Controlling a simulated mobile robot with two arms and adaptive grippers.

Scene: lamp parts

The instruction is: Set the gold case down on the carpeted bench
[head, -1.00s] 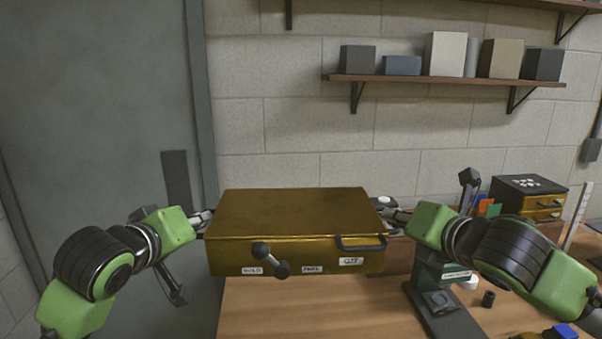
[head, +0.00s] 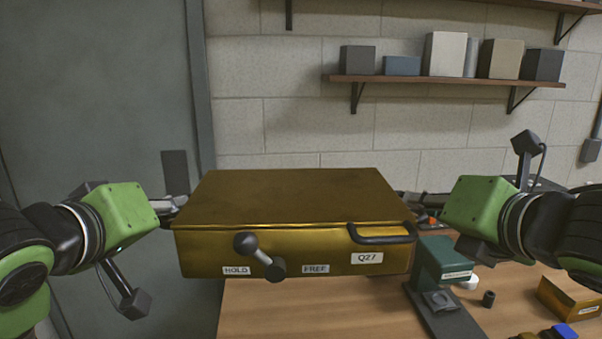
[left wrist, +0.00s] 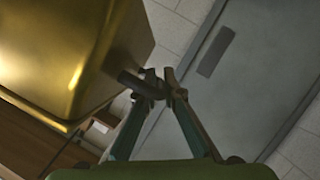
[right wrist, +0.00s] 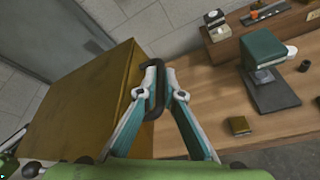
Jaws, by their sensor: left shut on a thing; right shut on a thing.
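The gold case (head: 300,205) hangs level in the air, seen above the front of a wooden bench. Its front bears a dark lever (head: 258,256), a black handle and labels reading HOLD, FREE and Q27. My left gripper (head: 172,207) is at its left end; in the left wrist view its fingers (left wrist: 158,86) are shut on a dark side handle (left wrist: 132,80). My right gripper (head: 424,200) is at its right end; in the right wrist view its fingers (right wrist: 164,84) are shut on the other dark handle (right wrist: 155,100). I see no carpeted surface.
A shelf (head: 440,78) with boxes is on the wall; a grey door (head: 95,90) is at left.

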